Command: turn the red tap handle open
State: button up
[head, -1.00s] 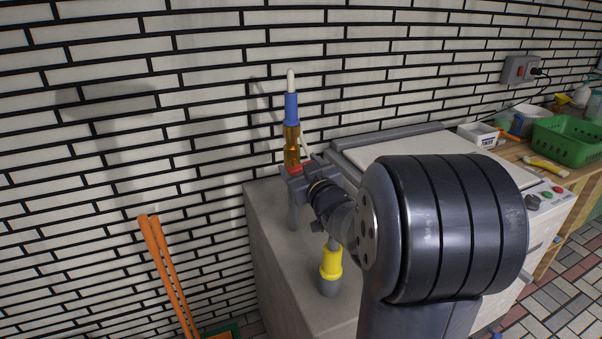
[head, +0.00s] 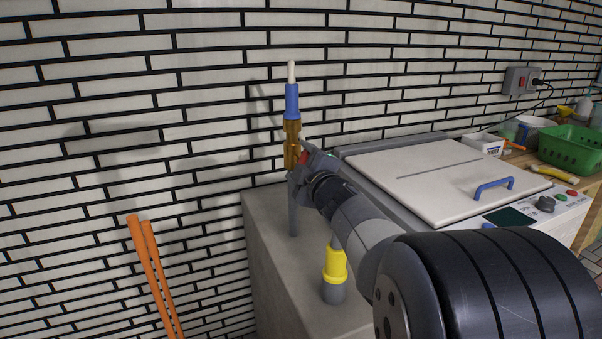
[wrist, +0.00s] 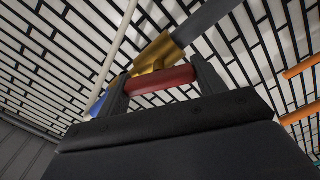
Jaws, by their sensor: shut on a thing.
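The brass tap (head: 291,140) stands upright on a grey stand by the brick wall, with a blue sleeve (head: 292,101) and a white tip above it. Its red handle (wrist: 160,79) lies between the two fingers of my gripper (wrist: 158,84) in the wrist view, and the fingers are shut on it. In the head view my gripper (head: 303,168) is at the tap, and only a small red patch (head: 303,156) of the handle shows. The rest of the handle is hidden by the gripper.
A yellow and grey fitting (head: 334,268) stands on the grey block (head: 275,250) below my arm. A white-lidded machine (head: 420,175) is to the right, with a green basket (head: 572,150) beyond. Orange poles (head: 150,265) lean at the left.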

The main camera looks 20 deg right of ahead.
jog(key=n+b, duration=0.2)
jog(key=n, duration=0.3)
jog(key=shift+f+b, duration=0.15)
jog(key=shift+b, duration=0.15)
dwell(0.4)
jog(key=o, duration=1)
jog(key=shift+s, duration=0.1)
jog(key=s+p, duration=0.2)
jog(key=s, duration=0.8)
jog(key=shift+s, duration=0.3)
